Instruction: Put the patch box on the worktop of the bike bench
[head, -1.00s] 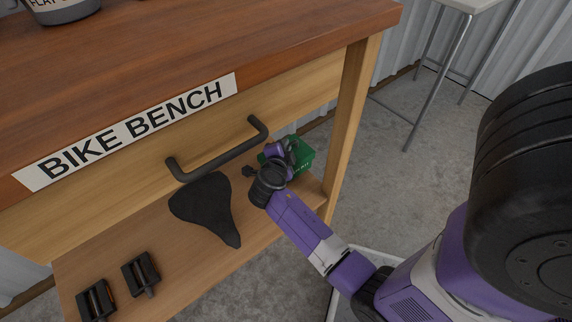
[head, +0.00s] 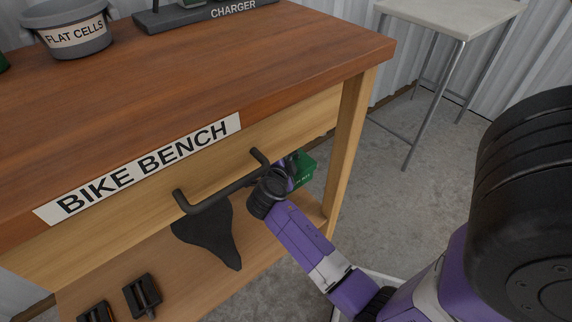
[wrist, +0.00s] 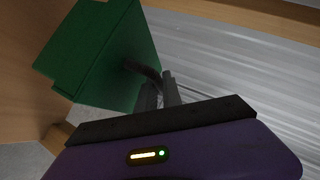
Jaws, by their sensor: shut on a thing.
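The patch box is a small green box (head: 304,172), seen under the right end of the bike bench in the head view and partly hidden by my arm. My gripper (head: 290,161) is shut on it; in the wrist view the dark fingers (wrist: 157,86) meet the green box (wrist: 100,55) at its side. The box is held above the lower shelf (head: 195,272) and below the worktop. The worktop (head: 190,70) of the bike bench is dark reddish wood, with a bare stretch at its front and right.
A drawer handle (head: 222,190) juts out beside my gripper. A bench leg (head: 350,140) stands right of the box. A saddle (head: 210,238) and pedals (head: 142,296) lie on the shelf. A flat cells tub (head: 75,35) and charger (head: 200,14) stand at the worktop's back.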

